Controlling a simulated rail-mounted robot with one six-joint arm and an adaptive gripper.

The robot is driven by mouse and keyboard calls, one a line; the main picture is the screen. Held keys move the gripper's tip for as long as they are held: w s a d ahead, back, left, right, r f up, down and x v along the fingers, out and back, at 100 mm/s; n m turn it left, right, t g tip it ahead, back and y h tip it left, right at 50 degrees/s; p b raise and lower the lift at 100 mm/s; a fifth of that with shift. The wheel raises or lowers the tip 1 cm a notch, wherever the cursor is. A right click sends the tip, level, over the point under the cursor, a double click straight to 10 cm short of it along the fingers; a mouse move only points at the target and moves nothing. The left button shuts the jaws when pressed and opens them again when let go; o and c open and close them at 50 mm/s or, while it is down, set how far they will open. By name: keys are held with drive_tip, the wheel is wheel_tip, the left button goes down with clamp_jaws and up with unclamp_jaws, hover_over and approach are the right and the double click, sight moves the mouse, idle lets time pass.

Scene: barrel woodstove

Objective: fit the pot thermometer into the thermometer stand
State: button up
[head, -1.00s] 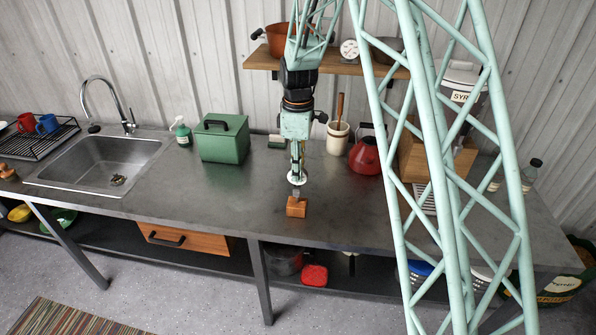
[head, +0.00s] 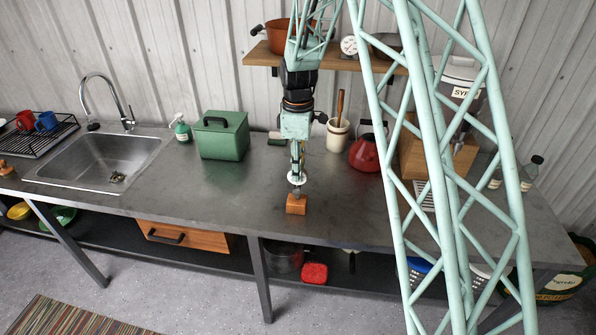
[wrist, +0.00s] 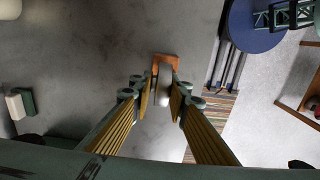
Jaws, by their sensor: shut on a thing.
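The pot thermometer (head: 297,178) has a round white dial and is held upright above the front of the counter. My gripper (head: 297,172) is shut on it, pointing down. The thermometer stand (head: 296,204) is a small orange-brown wooden block on the counter, directly below the dial. The thermometer's lower end is at the top of the block, but I cannot tell whether it is inside it. In the wrist view the thermometer (wrist: 163,88) shows pale between the fingertips, overlapping the orange stand (wrist: 168,60).
A green box (head: 221,136), a cream crock (head: 338,136) and a red kettle (head: 366,151) stand behind on the counter (head: 220,195). The sink (head: 100,160) is at left. The counter around the stand is clear. A wooden shelf (head: 330,61) is on the wall behind.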

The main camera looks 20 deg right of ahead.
drive_tip(key=shift+f+b, duration=0.4)
drive_tip(key=shift+f, duration=0.3)
drive_tip(key=o, duration=1)
drive_tip(key=shift+r, duration=0.2)
drive_tip(key=shift+r, duration=5.85)
